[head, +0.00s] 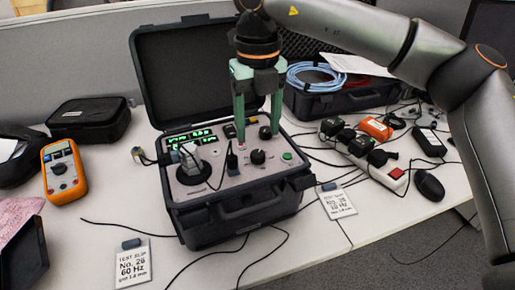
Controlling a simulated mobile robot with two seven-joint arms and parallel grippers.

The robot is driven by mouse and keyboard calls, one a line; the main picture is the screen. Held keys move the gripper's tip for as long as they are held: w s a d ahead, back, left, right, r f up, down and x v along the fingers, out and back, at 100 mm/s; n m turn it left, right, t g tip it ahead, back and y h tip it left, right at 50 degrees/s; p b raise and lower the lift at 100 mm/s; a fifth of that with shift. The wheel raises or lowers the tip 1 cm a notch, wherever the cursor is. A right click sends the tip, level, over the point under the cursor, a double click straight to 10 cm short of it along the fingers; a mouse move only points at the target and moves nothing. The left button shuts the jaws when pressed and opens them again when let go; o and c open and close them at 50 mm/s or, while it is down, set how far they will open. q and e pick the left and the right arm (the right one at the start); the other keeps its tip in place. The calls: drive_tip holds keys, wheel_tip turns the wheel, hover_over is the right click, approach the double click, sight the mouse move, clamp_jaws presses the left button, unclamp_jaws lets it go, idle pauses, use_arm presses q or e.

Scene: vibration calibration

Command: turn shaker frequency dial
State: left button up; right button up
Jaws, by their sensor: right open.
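The shaker controller (235,184) is a grey panel set in an open black hard case in the middle of the table. A black dial (258,157) sits on the panel, and another dark knob (265,132) is behind it. It is not clear which is the frequency dial. A display with green digits (190,139) is at the panel's back left, too small to read. My right gripper (258,138) points down over the panel with its green fingers apart and nothing between them. Its tips are close to both knobs; contact cannot be told. My left gripper is not in view.
An orange multimeter (64,172) and black pouch (89,120) are left. A power strip (370,160), mouse (429,186) and loose cables are right.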

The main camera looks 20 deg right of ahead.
sight(258, 153)
wheel_tip(258, 153, down, 5)
drive_tip(key=shift+f+b, duration=0.15)
drive_tip(key=shift+b, duration=0.15)
clamp_jaws()
idle(0.5)
